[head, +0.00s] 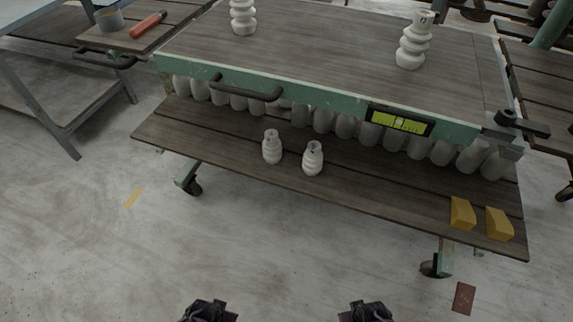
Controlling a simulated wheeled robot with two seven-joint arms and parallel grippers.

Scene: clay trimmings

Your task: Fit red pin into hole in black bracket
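I cannot make out a red pin or a bracket with a hole for certain. A red-orange cylindrical thing (148,24) lies on the table at the upper left. A black fitting (522,124) sticks out from the right front corner of the main cart; no hole can be made out in it. My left gripper (209,311) and my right gripper (366,312) show as dark shapes at the bottom edge, over the floor and well apart from the cart. Their fingers are too dark and cut off to read.
The cart (300,45) has a wooden top with white ribbed insulators (411,42). Its lower shelf (380,185) holds two white insulators (272,147) and two yellow blocks (462,213). A grey cup (110,19) stands at upper left. The floor before the cart is mostly clear.

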